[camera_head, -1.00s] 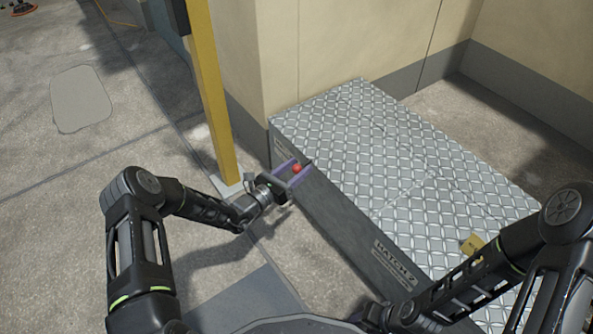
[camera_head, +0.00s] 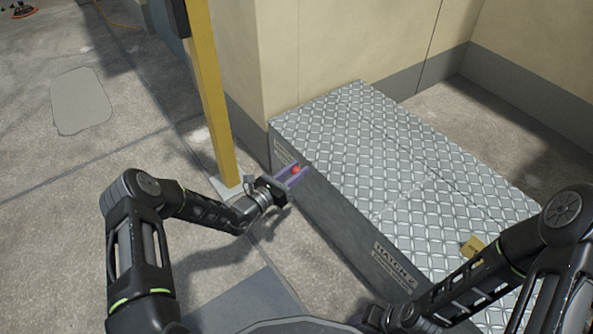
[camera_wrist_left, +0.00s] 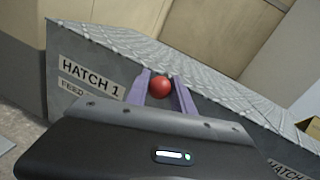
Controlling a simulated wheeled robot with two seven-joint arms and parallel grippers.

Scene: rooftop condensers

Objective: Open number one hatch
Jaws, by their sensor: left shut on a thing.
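The number one hatch (camera_head: 345,135) is the far-left part of a low box with a diamond-plate top, and its lid lies flat. Its "HATCH 1" label (camera_wrist_left: 90,75) shows on the front face in the left wrist view. A red ball knob (camera_head: 296,169) is at the front upper edge; it also shows in the left wrist view (camera_wrist_left: 160,87). My left gripper (camera_head: 295,174) has its purple fingers shut on the red knob, one on each side. My right gripper (camera_head: 388,316) is low at the bottom edge, mostly hidden; its fingers cannot be made out.
A yellow post (camera_head: 215,100) stands left of the box. A beige wall (camera_head: 340,45) rises behind. Open concrete floor (camera_head: 80,200) lies to the left.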

